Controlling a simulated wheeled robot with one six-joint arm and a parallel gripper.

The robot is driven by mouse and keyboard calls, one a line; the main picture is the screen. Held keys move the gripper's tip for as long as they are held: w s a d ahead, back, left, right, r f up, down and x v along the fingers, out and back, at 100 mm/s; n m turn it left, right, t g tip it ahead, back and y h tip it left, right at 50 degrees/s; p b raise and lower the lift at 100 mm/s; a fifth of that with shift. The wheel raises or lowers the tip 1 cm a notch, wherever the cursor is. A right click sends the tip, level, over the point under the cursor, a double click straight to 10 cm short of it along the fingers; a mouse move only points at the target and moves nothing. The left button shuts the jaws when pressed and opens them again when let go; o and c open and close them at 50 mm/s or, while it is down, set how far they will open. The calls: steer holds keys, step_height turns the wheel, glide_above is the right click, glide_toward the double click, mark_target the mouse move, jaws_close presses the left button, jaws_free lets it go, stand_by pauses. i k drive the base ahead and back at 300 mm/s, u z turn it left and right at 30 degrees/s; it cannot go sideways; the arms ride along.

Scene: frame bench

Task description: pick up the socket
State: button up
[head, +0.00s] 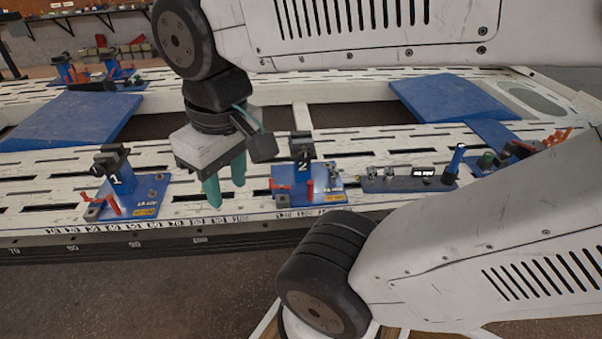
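My gripper (227,190) has two teal fingers pointing down, spread apart with nothing between them. It hangs over the bench's front rail, between the clamp stand marked 1 (118,183) and the clamp stand marked 2 (307,177). A low dark rack (400,184) lies to the right of stand 2, with several small metallic pieces on it. One of these may be the socket, but they are too small to tell apart. The gripper is well to the left of the rack and not touching it.
Farther right are a green-topped piece (487,158) and red-handled clamps. Blue ramps (75,120) lie behind on the slotted white bench (200,222). My arm crosses the upper and lower right.

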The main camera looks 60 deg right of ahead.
mark_target(333, 171)
steer(key=z, duration=0.1)
steer(key=i, duration=0.7)
steer(key=z, duration=0.75)
steer(key=i, duration=0.4)
steer(key=z, duration=0.45)
